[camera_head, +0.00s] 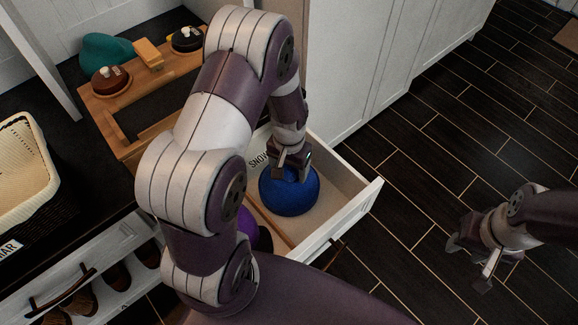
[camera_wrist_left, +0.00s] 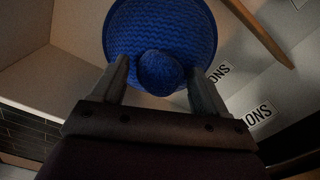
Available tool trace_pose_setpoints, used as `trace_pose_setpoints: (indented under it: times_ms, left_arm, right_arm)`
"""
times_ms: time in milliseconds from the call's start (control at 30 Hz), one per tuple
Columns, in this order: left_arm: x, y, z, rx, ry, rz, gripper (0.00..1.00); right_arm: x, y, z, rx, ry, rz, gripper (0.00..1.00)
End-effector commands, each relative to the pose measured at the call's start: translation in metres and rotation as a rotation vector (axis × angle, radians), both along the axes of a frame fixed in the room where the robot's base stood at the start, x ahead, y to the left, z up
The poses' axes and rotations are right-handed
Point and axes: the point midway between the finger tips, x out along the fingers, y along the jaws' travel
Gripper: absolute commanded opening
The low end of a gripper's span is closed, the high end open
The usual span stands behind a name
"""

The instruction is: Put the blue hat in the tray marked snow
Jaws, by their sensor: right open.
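The blue hat (camera_head: 289,195) rests, as far as I can see, in the pale tray marked SNOW (camera_head: 340,205), inside the pulled-out white drawer. In the left wrist view the knitted hat (camera_wrist_left: 160,25) has its round bobble toward me. My left gripper (camera_head: 291,167) is right over the hat. Its fingers (camera_wrist_left: 161,78) stand apart on either side of the bobble, with small gaps showing. My right gripper (camera_head: 484,262) is open and empty, over the floor at the right.
A wooden divider (camera_head: 270,222) separates the tray from a compartment with a purple item (camera_head: 246,222), partly hidden by my arm. A wooden rack (camera_head: 125,134) with hats stands on the dark counter. A wicker basket (camera_head: 38,170) is at the left. Floor at right is clear.

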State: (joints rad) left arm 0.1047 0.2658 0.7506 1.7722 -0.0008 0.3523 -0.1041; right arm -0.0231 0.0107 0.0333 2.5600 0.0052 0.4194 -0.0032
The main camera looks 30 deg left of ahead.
Motion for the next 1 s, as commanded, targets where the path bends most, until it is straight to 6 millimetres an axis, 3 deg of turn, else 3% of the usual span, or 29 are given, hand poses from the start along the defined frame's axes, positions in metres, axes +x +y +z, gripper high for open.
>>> trace_pose_setpoints:
  times_ms: [233, 333, 700, 867, 1000]
  left_arm:
    - [0.000, 0.000, 0.001, 0.000, 0.000, 0.000, 0.74]
    - [0.000, 0.000, 0.010, 0.000, 0.000, 0.000, 0.74]
    - [0.001, 0.000, 0.104, 0.000, -0.003, 0.000, 0.74]
    - [0.000, -0.001, 0.123, 0.000, -0.002, -0.001, 0.74]
    - [-0.021, -0.016, 0.159, 0.002, -0.041, -0.011, 0.74]
  right_arm:
    - [0.000, 0.000, 0.000, 0.000, 0.000, 0.000, 0.43]
    - [0.000, 0.000, 0.006, 0.000, 0.000, 0.000, 0.43]
    - [0.000, 0.000, 0.057, 0.000, 0.000, 0.000, 0.43]
    - [0.000, 0.000, 0.064, 0.000, 0.000, 0.000, 0.43]
    - [0.000, 0.000, 0.064, 0.000, 0.000, 0.000, 0.43]
